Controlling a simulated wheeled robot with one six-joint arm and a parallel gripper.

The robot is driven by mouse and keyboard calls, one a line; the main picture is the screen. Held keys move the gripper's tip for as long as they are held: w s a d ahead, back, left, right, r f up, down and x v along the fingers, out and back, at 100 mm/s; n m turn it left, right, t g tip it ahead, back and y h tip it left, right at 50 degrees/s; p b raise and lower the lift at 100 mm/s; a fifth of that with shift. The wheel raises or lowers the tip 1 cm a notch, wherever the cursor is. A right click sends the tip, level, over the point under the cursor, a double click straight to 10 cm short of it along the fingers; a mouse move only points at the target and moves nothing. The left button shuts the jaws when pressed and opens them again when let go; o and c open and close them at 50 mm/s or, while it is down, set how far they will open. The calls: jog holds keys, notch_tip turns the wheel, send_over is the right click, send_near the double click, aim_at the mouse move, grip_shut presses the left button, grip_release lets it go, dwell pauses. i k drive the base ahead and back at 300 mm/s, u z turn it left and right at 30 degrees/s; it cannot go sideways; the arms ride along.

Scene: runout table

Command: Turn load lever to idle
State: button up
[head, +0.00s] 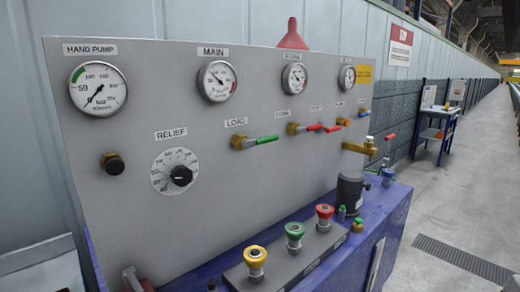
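The load lever (264,139) has a green handle on a brass valve body. It sits on the grey panel (130,215) just below the LOAD label (235,122). Its handle points to the right and slightly up, about level. No label showing an idle position can be made out near it. My gripper is not in view in the head view, so its distance from the lever and its opening cannot be seen.
Red-handled levers (310,128) sit close to the right of the load lever. Several gauges (216,81) line the panel above, and a RELIEF dial (175,171) is lower left. Yellow, green and red buttons (294,233) stand up from a box below. The aisle (470,190) at right is open.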

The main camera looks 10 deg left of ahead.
aim_at(246, 144)
jog(key=z, duration=0.4)
jog(key=i, duration=0.9)
jog(key=u, duration=0.5)
